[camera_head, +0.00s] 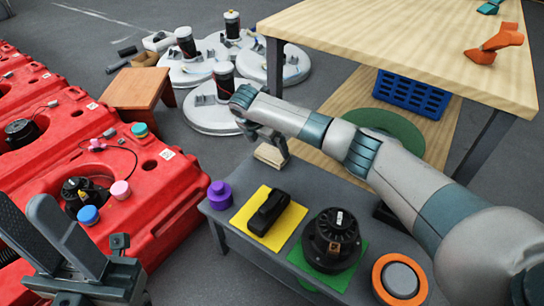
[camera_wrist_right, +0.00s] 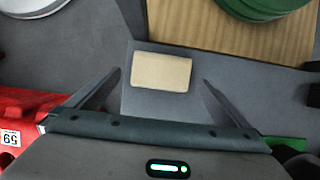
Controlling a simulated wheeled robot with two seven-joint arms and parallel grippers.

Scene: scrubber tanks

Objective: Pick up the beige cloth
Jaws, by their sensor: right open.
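The beige cloth (camera_head: 270,155) is a small folded block at the far end of the grey table. It shows whole in the right wrist view (camera_wrist_right: 160,72), lying flat on the grey surface. My right gripper (camera_head: 268,143) is at the cloth in the head view, partly covering it. In the right wrist view its two fingers (camera_wrist_right: 161,77) are spread, one on either side of the cloth, with gaps between; how high they are is hard to tell. My left gripper (camera_head: 24,198) is at the lower left, its two fingers apart and empty.
The grey table (camera_head: 222,216) also holds a purple knob (camera_head: 220,193), a black part on a yellow square (camera_head: 250,231), a black motor (camera_head: 332,238) and an orange ring (camera_head: 400,279). Red tanks (camera_head: 165,190) stand left. A wooden table (camera_head: 400,40) stands behind my right arm.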

